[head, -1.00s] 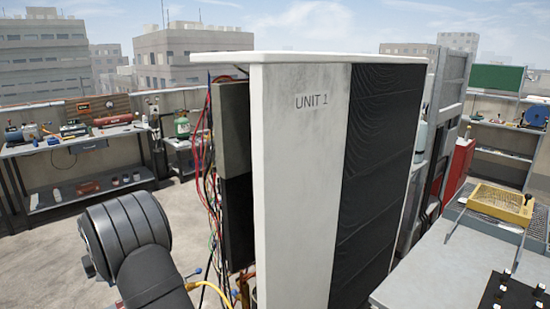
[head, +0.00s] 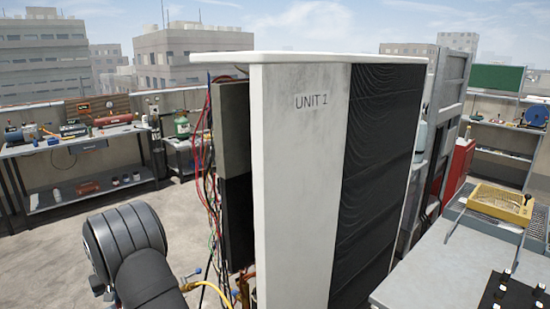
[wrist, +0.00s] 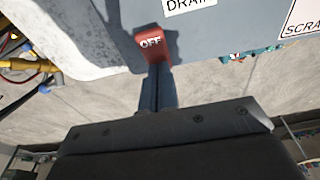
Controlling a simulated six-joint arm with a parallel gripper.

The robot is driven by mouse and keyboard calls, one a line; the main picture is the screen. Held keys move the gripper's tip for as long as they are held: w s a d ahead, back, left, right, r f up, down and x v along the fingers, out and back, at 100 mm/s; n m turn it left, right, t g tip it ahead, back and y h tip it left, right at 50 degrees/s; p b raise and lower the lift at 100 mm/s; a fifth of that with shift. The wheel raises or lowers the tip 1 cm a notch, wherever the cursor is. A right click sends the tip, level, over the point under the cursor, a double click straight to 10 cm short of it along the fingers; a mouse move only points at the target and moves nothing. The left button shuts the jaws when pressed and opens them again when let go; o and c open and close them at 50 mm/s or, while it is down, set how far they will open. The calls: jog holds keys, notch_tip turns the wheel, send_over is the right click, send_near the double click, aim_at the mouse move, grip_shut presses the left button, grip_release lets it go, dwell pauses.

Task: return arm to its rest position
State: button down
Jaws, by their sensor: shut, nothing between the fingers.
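My gripper (wrist: 158,82) shows in the wrist view. Its narrow fingers are together and empty, pointing up the picture. Their tips overlap the lower part of a red piece marked OFF (wrist: 150,41); I cannot tell whether they touch it. That red piece shows against a blue-grey panel (wrist: 215,38). In the head view my arm is at the lower left, beside the open, wired side of the white UNIT 1 cabinet (head: 300,180). My gripper is not visible in the head view.
Coloured wires (head: 205,150) hang along the cabinet's left side, with a yellow hose (head: 215,287) close to my arm. A workbench (head: 75,145) with tools stands at the back left. A grey table (head: 425,275) bearing a yellow tray (head: 500,204) is at right. Open floor lies at left.

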jog(key=shift+r, duration=0.1)
notch_tip(320, 180, up, 6)
jog(key=shift+r, duration=0.15)
jog(key=shift+f, duration=0.3)
notch_tip(320, 180, down, 5)
jog(key=shift+f, duration=0.2)
notch_tip(320, 180, up, 8)
jog(key=r, duration=0.1)
jog(key=d+r, duration=0.3)
jog(key=d, duration=0.5)
jog(key=d+r+t+y, duration=0.1)
jog(key=d+r, duration=0.1)
jog(key=d, duration=0.7)
jog(key=shift+w+d+r, duration=0.25)
jog(key=shift+w+r, duration=0.15)
jog(key=shift+w, duration=0.05)
